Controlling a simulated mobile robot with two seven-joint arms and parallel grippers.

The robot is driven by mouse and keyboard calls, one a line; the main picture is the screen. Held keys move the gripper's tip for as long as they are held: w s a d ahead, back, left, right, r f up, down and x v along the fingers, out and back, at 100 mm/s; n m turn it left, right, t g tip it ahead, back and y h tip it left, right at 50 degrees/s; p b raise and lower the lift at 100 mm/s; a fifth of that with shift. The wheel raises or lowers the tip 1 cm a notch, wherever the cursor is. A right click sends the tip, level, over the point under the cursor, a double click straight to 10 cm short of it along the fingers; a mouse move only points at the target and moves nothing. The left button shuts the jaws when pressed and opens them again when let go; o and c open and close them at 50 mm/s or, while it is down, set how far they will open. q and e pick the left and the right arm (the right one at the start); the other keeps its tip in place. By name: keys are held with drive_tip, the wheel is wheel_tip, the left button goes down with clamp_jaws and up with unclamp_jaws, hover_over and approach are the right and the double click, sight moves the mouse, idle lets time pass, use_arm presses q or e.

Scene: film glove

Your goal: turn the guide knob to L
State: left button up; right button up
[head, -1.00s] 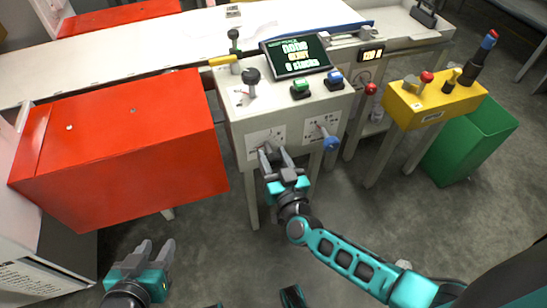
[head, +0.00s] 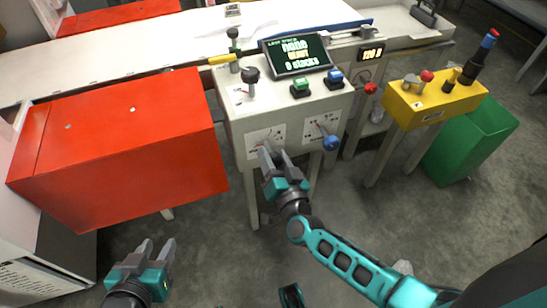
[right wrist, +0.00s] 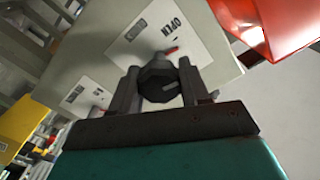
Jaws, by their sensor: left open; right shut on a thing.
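A dark round knob (right wrist: 160,82) on the machine's front is between the fingers of my right gripper (right wrist: 160,90). I take it for the guide knob. Its white plate (right wrist: 150,30) carries the word OPEN, and a red pointer shows just above the knob. I cannot make out an L mark or which mark the knob points at. In the head view my right gripper (head: 272,150) reaches the left front plate (head: 252,144) and hides most of the knob. My left gripper (head: 158,250) is open and empty, low and away from the machine.
A red box (head: 125,140) stands close on the left of the machine. A blue-ended lever (head: 330,143) sits on the right front plate, near my right gripper. A yellow control box (head: 435,104) and a green bin (head: 470,140) are farther right. The floor in front is clear.

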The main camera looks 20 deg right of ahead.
drive_tip(key=m+b, duration=0.1)
drive_tip(key=m, duration=0.4)
drive_tip(key=shift+f+m, duration=0.1)
drive_tip(key=shift+m, duration=0.2)
drive_tip(key=m+b, duration=0.1)
drive_tip(key=m, duration=0.3)
drive_tip(key=shift+d+m+b, duration=0.1)
drive_tip(key=shift+m+b, duration=0.2)
drive_tip(key=m+b, duration=0.1)
drive_tip(key=m, duration=0.2)
drive_tip(key=shift+f+m, duration=0.1)
drive_tip(key=shift+m, duration=0.2)
drive_tip(key=m+b, duration=0.1)
drive_tip(key=m, duration=0.2)
drive_tip(key=shift+b, duration=0.35)
drive_tip(key=shift+m+b, duration=0.35)
drive_tip(key=shift+m, duration=1.15)
drive_tip(key=o, duration=1)
drive_tip(key=shift+o, duration=0.2)
